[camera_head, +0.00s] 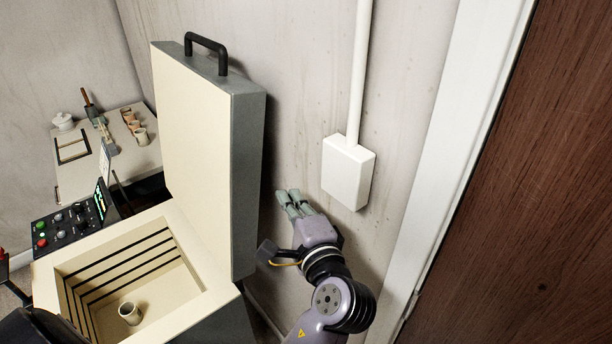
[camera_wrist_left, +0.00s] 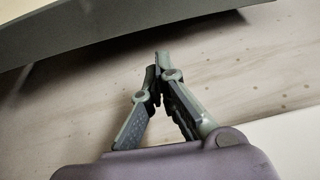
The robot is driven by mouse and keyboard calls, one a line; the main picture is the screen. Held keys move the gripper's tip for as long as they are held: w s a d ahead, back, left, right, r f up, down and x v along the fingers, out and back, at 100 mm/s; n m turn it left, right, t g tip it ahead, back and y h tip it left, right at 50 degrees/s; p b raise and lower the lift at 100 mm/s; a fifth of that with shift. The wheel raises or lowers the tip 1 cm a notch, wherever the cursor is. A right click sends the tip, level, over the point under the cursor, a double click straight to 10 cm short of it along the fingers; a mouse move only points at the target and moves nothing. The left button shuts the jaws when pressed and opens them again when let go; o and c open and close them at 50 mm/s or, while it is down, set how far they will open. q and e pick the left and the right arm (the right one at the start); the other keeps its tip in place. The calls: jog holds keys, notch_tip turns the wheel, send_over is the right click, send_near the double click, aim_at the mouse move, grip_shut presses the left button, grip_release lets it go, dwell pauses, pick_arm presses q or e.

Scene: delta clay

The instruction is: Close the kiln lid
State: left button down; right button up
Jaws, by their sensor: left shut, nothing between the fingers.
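The kiln (camera_head: 75,275) stands at the lower left with its chamber open upward. Its lid (camera_head: 195,150) stands upright, cream inside and grey outside, with a black handle (camera_head: 206,46) on its top edge. A small cup (camera_head: 130,313) stands on the chamber floor. My left gripper (camera_head: 293,196) is to the right of the lid, on its grey outer side near the wall, apart from it. Its fingers (camera_wrist_left: 157,66) are shut with nothing between them. In the left wrist view a grey slab, apparently the lid (camera_wrist_left: 125,25), spans the top. My right gripper does not show.
A white wall box (camera_head: 348,172) with a vertical conduit is close to the right of my left gripper. A control panel (camera_head: 75,222) is at the kiln's left. A table (camera_head: 85,180) with several cups stands behind. A brown door (camera_head: 530,180) is at right.

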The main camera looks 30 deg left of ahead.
pick_arm(q)
jog(key=p+x, duration=0.3)
jog(key=x, duration=0.6)
jog(key=shift+a, duration=0.35)
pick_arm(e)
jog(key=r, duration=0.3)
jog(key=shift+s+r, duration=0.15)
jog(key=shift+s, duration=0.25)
pick_arm(q)
jog(key=shift+w+f, duration=0.1)
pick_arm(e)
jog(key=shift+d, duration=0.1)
